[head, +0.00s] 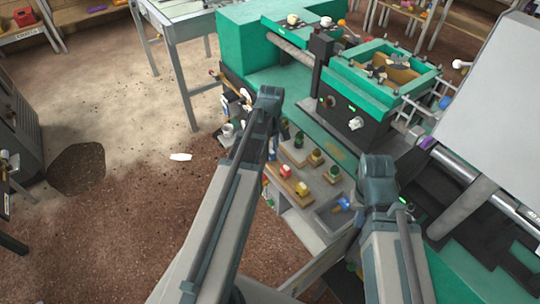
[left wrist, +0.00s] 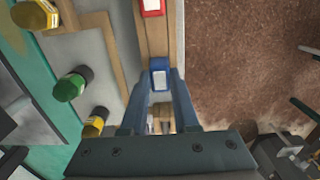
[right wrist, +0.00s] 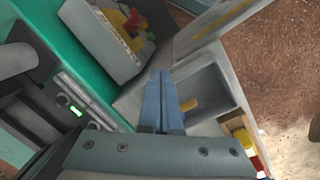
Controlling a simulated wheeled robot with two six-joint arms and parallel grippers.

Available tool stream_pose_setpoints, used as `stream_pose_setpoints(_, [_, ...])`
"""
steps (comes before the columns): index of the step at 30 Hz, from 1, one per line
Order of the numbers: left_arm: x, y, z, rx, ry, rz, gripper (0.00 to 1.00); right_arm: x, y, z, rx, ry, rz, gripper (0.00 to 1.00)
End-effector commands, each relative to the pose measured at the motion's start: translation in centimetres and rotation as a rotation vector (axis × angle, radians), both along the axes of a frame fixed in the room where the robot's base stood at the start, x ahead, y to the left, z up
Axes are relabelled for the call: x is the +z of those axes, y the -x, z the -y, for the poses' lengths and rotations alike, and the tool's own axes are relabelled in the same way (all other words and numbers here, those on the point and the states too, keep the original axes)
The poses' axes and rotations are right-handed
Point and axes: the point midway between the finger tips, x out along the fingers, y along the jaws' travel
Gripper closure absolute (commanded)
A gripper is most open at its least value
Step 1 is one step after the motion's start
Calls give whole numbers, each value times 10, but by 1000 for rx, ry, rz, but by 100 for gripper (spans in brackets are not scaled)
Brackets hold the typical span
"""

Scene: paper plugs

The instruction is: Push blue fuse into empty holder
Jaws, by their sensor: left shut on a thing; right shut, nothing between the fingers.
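The blue fuse (left wrist: 159,74) has a pale label and sits between the fingertips of my left gripper (left wrist: 160,82), which is shut on it. It is over or at the near end of a wooden strip (left wrist: 154,40); I cannot tell how deep it is seated, and the holder under it is hidden. A red fuse (left wrist: 152,7) stands farther along the strip, also seen in the head view (head: 284,169). My right gripper (right wrist: 163,78) is shut and empty above a grey tray (right wrist: 220,82).
A yellow piece (right wrist: 188,104) lies in the tray. A yellow fuse (head: 301,188) stands on the strip beyond the red one. Green and yellow round knobs on wooden blocks (left wrist: 70,83) stand beside the strip. A green machine (head: 385,85) rises behind. Brown floor is open to the left.

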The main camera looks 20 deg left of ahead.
Motion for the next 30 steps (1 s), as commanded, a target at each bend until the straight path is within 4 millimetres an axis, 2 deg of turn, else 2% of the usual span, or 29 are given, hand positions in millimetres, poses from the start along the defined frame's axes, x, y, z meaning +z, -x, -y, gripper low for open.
stream_pose_setpoints(14, [2, 0, 0, 0, 0, 0, 100, 2, 0, 0, 0, 0, 0, 100])
stream_pose_setpoints(30, [28, 0, 0, 0, 0, 0, 100, 28, 0, 0, 0, 0, 0, 100])
